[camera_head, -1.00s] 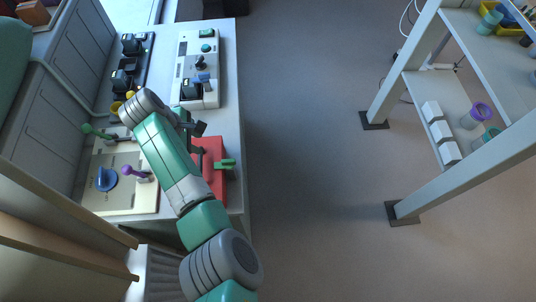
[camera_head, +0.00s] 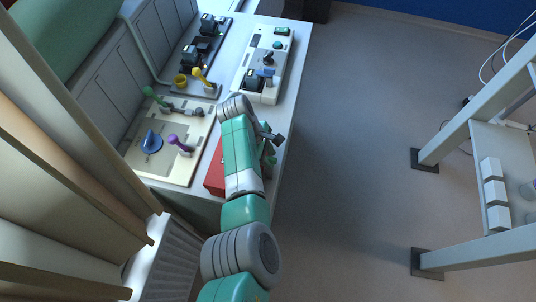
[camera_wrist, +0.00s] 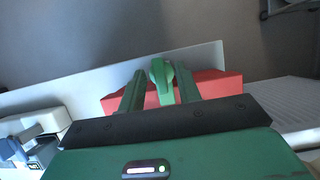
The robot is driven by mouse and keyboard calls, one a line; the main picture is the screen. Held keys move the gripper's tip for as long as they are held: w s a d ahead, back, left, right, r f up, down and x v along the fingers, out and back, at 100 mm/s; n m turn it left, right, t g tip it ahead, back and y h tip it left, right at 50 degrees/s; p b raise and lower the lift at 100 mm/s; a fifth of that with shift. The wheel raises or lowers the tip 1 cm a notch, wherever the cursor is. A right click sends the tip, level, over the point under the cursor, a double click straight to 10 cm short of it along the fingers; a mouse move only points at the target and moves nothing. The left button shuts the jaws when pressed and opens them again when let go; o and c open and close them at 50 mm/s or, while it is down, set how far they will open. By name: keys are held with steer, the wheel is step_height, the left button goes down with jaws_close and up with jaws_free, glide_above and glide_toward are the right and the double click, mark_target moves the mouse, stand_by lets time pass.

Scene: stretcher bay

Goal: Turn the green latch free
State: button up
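A red box (camera_head: 214,172) sits at the front edge of the bench in the head view, largely covered by my arm. It also shows in the wrist view (camera_wrist: 217,84). The green latch (camera_wrist: 161,72) stands up at the box in the wrist view. My gripper (camera_wrist: 160,70) points at it with its two green fingers apart, one on each side of the latch in the picture. Gaps show between latch and fingers; I cannot tell how deep the latch sits between them. In the head view the latch and fingers are hard to separate beside my wrist.
A cream panel (camera_head: 137,163) with a blue knob, purple lever and green lever lies left of my arm. A white device (camera_head: 249,83) and a dark rack (camera_head: 190,60) stand farther back. Open floor (camera_head: 350,150) lies right of the bench, then a shelf unit (camera_head: 490,140).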

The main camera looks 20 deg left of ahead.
steer(key=shift+c, duration=0.4)
jaws_close()
steer(key=shift+b, duration=0.35)
steer(key=m+b, duration=0.1)
steer(key=m+g+b, duration=0.1)
steer(key=m+b, duration=0.1)
steer(key=shift+w+f+b, duration=0.1)
steer(key=shift+f+b, duration=0.15)
steer(key=shift+b, duration=0.05)
steer(key=m+g+b, duration=0.1)
steer(key=m+b, duration=0.1)
steer(key=b, duration=0.1)
steer(key=m+g+b, duration=0.1)
steer(key=m+b, duration=0.2)
steer(key=shift+w+y+b, duration=0.15)
steer(key=shift+y+b, duration=0.25)
steer(key=m+g+y+b, duration=0.1)
steer(key=m+b, duration=0.3)
steer(key=m, duration=0.1)
steer(key=shift+d+b, duration=0.1)
steer(key=shift+b, duration=0.3)
steer(key=m, duration=0.1)
steer(key=m+y+b, duration=0.1)
steer(key=m, duration=0.1)
steer(key=m+g, duration=0.1)
steer(key=shift+w+d+r+m+y+b, duration=0.1)
steer(key=shift+r+m+y+b, duration=0.2)
steer(key=shift+m+y, duration=0.1)
